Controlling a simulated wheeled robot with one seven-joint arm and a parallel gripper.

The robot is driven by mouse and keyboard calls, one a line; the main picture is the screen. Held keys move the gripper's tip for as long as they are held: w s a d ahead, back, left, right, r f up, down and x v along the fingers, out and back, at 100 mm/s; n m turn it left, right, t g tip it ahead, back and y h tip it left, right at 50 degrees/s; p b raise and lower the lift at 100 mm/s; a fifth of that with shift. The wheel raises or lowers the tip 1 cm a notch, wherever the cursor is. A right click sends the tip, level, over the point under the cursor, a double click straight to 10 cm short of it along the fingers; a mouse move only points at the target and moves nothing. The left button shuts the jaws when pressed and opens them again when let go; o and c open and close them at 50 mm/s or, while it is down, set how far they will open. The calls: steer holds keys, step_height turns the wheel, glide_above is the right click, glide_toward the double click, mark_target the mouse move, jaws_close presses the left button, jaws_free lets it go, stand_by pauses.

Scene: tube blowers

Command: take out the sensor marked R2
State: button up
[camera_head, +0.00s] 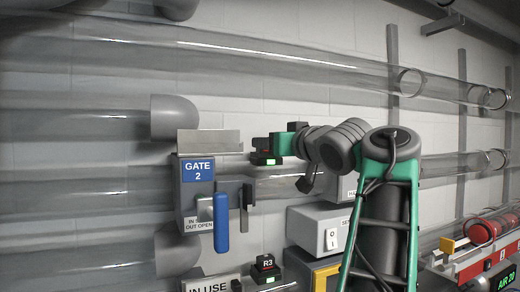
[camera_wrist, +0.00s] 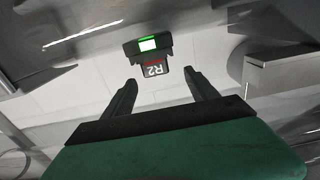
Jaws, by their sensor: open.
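The sensor marked R2 (camera_wrist: 155,68) is a small black block with a lit green window. In the wrist view its label reads upside down, and it sits just beyond and between the fingertips. In the head view the sensor (camera_head: 262,155) sits on the clear tube right of the gate box; its label is too small to read there. My gripper (camera_wrist: 160,80) is open and empty, with a finger on each side of the line to the sensor. In the head view my gripper (camera_head: 279,140) is just right of the sensor, its fingers partly hidden.
A grey GATE 2 box (camera_head: 198,195) with a blue handle (camera_head: 221,222) stands left of the sensor. A similar sensor marked R3 (camera_head: 265,267) sits lower down. Clear tubes (camera_head: 80,150) run along the wall. A white switch box (camera_head: 318,228) is below my arm.

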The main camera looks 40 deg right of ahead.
steer(key=x, duration=0.2)
steer(key=p+x, duration=0.1)
steer(key=x, duration=0.3)
steer(key=shift+s+d+r+p, duration=0.1)
steer(key=shift+s+d+p, duration=0.05)
steer(key=shift+d+p, duration=0.2)
steer(key=shift+s+a, duration=0.1)
steer(key=c, duration=1.4)
jaws_close()
